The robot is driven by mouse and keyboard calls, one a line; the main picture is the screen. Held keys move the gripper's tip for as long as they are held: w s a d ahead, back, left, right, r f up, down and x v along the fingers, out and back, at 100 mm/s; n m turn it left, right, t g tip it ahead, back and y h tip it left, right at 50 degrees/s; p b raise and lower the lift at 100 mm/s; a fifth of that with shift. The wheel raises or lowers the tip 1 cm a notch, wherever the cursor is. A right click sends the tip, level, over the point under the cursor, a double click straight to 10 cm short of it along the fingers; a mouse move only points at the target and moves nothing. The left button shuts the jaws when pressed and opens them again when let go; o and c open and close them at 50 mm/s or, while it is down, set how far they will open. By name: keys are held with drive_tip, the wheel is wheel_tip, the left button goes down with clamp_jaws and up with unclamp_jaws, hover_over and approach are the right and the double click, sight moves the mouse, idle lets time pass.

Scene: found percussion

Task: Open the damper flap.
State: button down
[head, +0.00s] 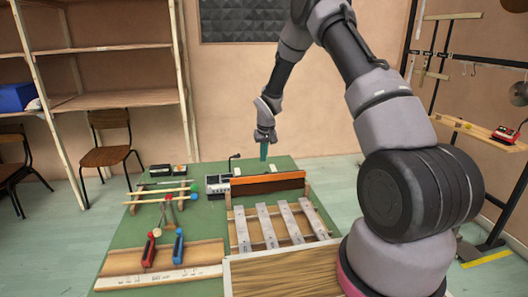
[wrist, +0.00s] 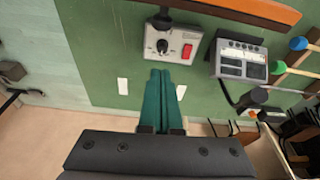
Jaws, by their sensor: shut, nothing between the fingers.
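A long dark brown board with an orange upper edge, which looks like the damper flap (head: 268,185), lies across the green table behind the metal bars. Its orange edge (wrist: 245,8) crosses the top of the wrist view. I cannot tell its exact tilt. My gripper (head: 264,158) hangs down beyond the board, its teal fingers shut and empty. In the wrist view the fingertips (wrist: 160,74) are together, over the green tabletop beside a grey control box (wrist: 173,43) with a black knob and a red switch. I see no contact with the board.
Several metal bars (head: 284,220) lie in front of the board. Mallets (head: 165,192) and red and blue handled tools (head: 150,250) lie at the left. Shelves and chairs (head: 108,140) stand behind left.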

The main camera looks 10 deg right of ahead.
sight(268, 182)
drive_tip(key=s+f, duration=0.1)
drive_tip(key=f, duration=0.1)
drive_tip(key=s+f, duration=0.2)
drive_tip(key=shift+d+f, duration=0.1)
idle(0.4)
